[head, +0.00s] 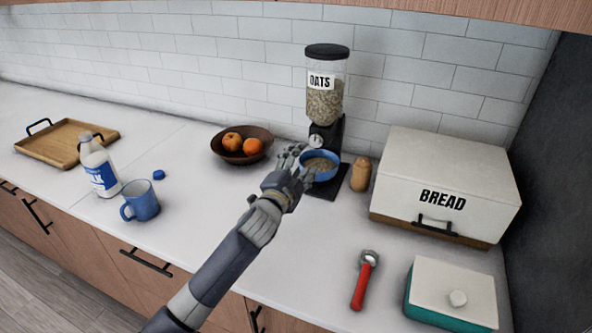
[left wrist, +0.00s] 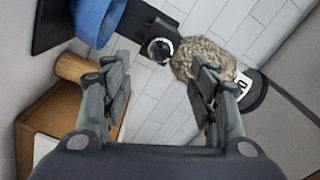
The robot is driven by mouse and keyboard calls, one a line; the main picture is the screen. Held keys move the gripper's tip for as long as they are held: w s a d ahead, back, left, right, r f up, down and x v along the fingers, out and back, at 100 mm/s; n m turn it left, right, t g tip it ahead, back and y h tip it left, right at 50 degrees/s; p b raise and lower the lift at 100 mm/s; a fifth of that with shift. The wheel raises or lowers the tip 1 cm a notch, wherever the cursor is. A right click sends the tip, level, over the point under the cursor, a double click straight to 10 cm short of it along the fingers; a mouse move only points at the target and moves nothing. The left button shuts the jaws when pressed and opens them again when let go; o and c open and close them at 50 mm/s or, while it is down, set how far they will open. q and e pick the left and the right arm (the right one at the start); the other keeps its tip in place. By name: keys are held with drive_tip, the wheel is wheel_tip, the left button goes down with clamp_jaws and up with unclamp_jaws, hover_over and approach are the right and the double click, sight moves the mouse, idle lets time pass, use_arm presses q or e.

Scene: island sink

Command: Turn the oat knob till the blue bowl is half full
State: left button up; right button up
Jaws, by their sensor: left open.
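The oat dispenser (head: 325,100) stands against the tiled wall, with oats in its clear container (left wrist: 203,55). Its round knob (head: 316,141) is on the front of the black stand; it also shows in the left wrist view (left wrist: 160,48), between and beyond the fingers. The blue bowl (head: 321,177) sits on the dispenser's black base and holds oats (head: 320,164); its exact level is hard to tell. The bowl's outside shows in the left wrist view (left wrist: 97,20). My left gripper (head: 298,164) is open and empty, in front of and left of the bowl. My right gripper is not in view.
A fruit bowl (head: 242,157) stands left of the dispenser and a tan jar (head: 361,174) right of it. The bread box (head: 445,180), red-handled tool (head: 364,283) and teal dish (head: 450,298) are rightward. A milk bottle (head: 99,168), blue mug (head: 142,202) and tray (head: 65,143) are leftward.

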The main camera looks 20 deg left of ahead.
use_arm(q)
drive_tip(key=s, duration=0.3)
drive_tip(key=shift+s, duration=0.3)
drive_tip(key=shift+a, duration=0.1)
